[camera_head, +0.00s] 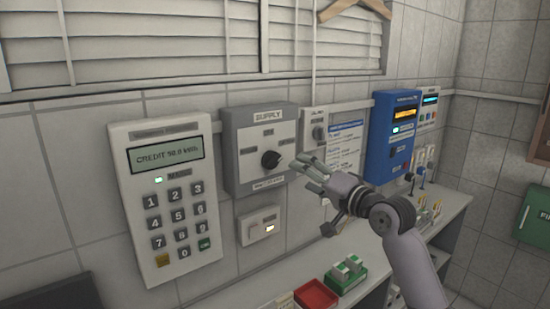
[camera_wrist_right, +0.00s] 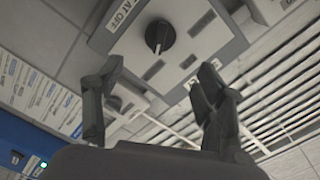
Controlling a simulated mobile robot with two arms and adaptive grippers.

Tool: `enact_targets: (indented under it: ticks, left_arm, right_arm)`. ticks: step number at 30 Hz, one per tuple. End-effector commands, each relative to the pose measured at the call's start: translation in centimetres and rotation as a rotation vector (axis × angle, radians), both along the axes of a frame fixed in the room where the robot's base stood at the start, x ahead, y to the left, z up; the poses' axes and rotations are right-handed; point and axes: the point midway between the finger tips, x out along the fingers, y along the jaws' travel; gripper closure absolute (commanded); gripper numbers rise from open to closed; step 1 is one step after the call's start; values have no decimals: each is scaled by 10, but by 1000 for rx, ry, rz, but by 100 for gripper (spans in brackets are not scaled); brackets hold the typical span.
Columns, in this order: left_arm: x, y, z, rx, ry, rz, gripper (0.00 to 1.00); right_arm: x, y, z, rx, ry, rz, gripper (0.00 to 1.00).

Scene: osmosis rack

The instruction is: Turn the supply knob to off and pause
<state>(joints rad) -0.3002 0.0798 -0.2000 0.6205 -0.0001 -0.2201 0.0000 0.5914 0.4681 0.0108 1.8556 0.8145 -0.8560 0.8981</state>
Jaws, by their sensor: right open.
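The supply knob (camera_head: 270,160) is a round black knob with a pale mark, on the grey SUPPLY box (camera_head: 245,175) on the tiled wall. In the right wrist view the knob (camera_wrist_right: 159,36) sits at the top middle, beyond the fingers. My right gripper (camera_head: 308,170) is just right of the knob in the head view. In the right wrist view its fingers (camera_wrist_right: 155,90) are spread, with nothing between them, apart from the knob. The labels around the knob are too blurred to read its setting surely. My left gripper is not in view.
A keypad meter (camera_head: 165,200) reading CREDIT hangs left of the box. A small switch (camera_head: 260,226) is below it. A blue unit (camera_head: 392,140) is further right. A red tray (camera_head: 315,296) and a green tray (camera_head: 346,280) sit on the shelf below.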

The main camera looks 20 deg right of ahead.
Motion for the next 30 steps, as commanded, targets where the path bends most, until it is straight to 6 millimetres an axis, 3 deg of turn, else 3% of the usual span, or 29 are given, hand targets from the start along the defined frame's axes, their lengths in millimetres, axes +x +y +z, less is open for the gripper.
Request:
enact_targets:
  ticks: [9,15,21,30]
  left_arm:
    - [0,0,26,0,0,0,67]
    - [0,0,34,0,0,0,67]
    - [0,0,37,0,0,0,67]
    - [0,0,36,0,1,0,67]
  right_arm:
    - [67,25,4,2,3,1,36]
    - [97,35,2,0,2,0,36]
    - [110,40,0,0,1,0,36]
    - [112,41,-1,-1,0,0,36]
